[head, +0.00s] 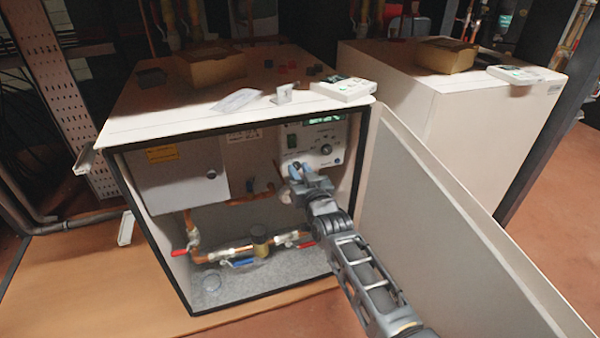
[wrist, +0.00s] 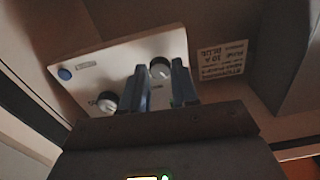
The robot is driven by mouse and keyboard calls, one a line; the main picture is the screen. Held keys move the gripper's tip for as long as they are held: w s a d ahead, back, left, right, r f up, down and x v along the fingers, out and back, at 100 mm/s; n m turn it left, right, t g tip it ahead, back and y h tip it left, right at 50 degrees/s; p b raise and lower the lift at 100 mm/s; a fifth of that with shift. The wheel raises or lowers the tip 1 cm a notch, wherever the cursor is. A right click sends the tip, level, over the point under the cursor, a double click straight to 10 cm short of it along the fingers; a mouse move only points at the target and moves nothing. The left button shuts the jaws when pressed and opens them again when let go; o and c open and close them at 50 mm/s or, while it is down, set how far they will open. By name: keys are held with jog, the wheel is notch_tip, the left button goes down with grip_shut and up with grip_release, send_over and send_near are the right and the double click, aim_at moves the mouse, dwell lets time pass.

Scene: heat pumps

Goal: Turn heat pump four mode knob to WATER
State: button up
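The heat pump's white control panel (head: 312,142) is inside the open cabinet, at the upper right in the head view. In the wrist view the panel (wrist: 120,65) appears upside down. One round knob (wrist: 160,68) lies between my gripper's fingertips. A second knob (wrist: 105,101) stands to its left; in the head view it is the dark knob (head: 326,150). My gripper (head: 299,171) has its blue fingers at the panel's lower left. In the wrist view the fingers (wrist: 160,82) are apart, either side of the knob; contact cannot be told. Knob labels are unreadable.
The open cabinet door (head: 440,220) stands close to the right of my arm. Copper pipes with red and blue valve handles (head: 240,262) run below. A grey box (head: 180,175) fills the cabinet's left. A second closed heat pump (head: 460,120) stands at right.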

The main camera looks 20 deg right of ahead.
grip_shut()
jog(key=shift+m, duration=0.3)
jog(key=m+b, duration=0.2)
jog(key=m, duration=0.3)
jog(key=shift+f+m, duration=0.1)
jog(key=shift+m, duration=0.2)
jog(key=m+b, duration=0.1)
jog(key=m, duration=0.4)
jog(key=shift+m, duration=0.3)
jog(key=o, duration=0.5)
grip_release()
